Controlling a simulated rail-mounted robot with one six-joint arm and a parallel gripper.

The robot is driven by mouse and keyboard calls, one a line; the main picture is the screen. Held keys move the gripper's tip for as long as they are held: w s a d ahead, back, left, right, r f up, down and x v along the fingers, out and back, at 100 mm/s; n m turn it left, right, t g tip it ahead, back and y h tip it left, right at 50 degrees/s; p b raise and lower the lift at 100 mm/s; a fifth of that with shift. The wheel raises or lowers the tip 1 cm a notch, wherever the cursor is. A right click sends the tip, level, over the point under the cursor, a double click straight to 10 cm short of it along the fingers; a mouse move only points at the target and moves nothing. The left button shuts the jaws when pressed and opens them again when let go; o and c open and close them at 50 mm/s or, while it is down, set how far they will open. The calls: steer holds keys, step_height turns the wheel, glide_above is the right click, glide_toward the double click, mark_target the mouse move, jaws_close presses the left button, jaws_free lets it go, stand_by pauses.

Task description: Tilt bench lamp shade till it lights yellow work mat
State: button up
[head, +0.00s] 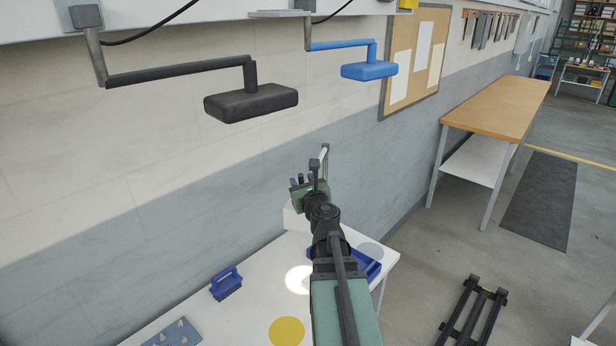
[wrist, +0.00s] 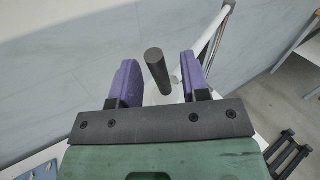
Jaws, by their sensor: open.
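The round yellow work mat (head: 286,331) lies on the white bench at the bottom of the head view. A bright round light spot (head: 298,279) falls on the bench behind it, apart from the mat. My gripper (head: 303,181) is above the bench's far end. In the wrist view, its purple fingers are open, with a dark round rod (wrist: 157,70) showing between them and a gap on each side. I cannot tell how deep between the fingers it is. A pale post (wrist: 205,45) stands behind. The lamp shade is not clearly visible; my arm and gripper hide much there.
On the bench (head: 245,310) are a blue handled block (head: 226,283), a blue tray (head: 368,262) partly behind my arm, and a blue patterned sheet (head: 174,334). A black padded arm (head: 250,103) and a blue one (head: 369,70) stick out from the wall above.

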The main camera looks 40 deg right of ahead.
steer(key=x, duration=0.3)
steer(key=shift+w, duration=0.1)
steer(key=shift+a, duration=0.1)
steer(key=shift+c, duration=0.2)
jaws_close()
